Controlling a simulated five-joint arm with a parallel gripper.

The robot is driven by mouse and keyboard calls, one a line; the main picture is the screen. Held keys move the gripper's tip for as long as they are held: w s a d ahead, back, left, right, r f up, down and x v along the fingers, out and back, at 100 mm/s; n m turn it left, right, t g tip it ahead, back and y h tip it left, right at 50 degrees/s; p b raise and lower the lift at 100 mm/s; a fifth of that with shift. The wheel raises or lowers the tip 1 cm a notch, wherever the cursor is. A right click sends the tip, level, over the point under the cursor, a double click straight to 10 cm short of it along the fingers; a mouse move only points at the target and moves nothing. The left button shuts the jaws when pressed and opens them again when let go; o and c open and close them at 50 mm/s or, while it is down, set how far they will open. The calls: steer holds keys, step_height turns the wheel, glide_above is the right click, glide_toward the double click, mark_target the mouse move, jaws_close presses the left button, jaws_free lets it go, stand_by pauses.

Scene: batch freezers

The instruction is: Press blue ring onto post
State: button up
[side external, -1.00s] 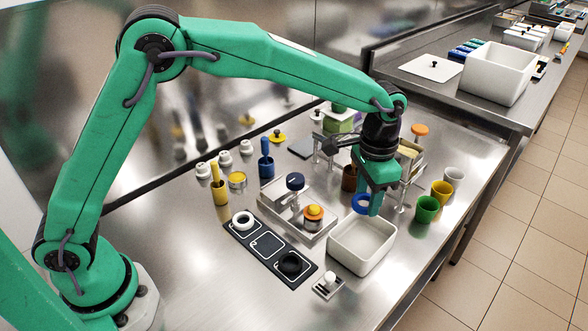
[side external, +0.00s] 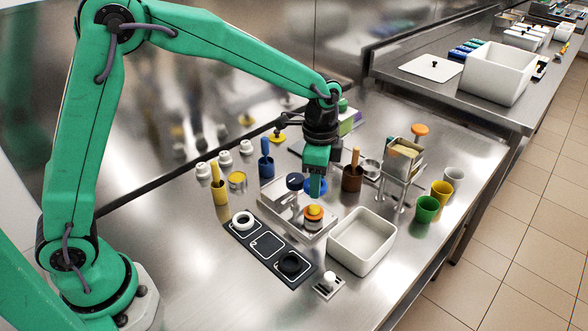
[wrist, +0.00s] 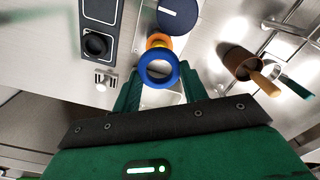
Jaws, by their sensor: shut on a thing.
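My gripper (side external: 316,190) points down and is shut on the blue ring (wrist: 174,71), which is gripped between its two green fingertips in the wrist view. In the side view, the ring (side external: 324,187) is partly hidden by a finger and is held above the metal press fixture (side external: 300,229). An orange and yellow stack (side external: 313,215) stands on the fixture in front of the ring. In the wrist view, the stack (wrist: 157,42) shows just beyond the ring and is partly covered by it. I cannot make out a bare post there.
A dark blue round knob (side external: 294,181) stands close left of the gripper. A black tray (side external: 267,244) holds a white ring and a black ring. A white bin (side external: 389,241) is at right. A brown cup (side external: 352,180) with a wooden handle stands behind.

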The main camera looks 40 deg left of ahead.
mark_target(316, 208)
steer(key=shift+f, duration=0.15)
steer(key=shift+f, duration=2.5)
steer(key=shift+f, duration=0.75)
stand_by(0.6)
steer(key=shift+o, duration=1.1)
steer(key=shift+c, duration=1.2)
steer(key=shift+f, duration=0.45)
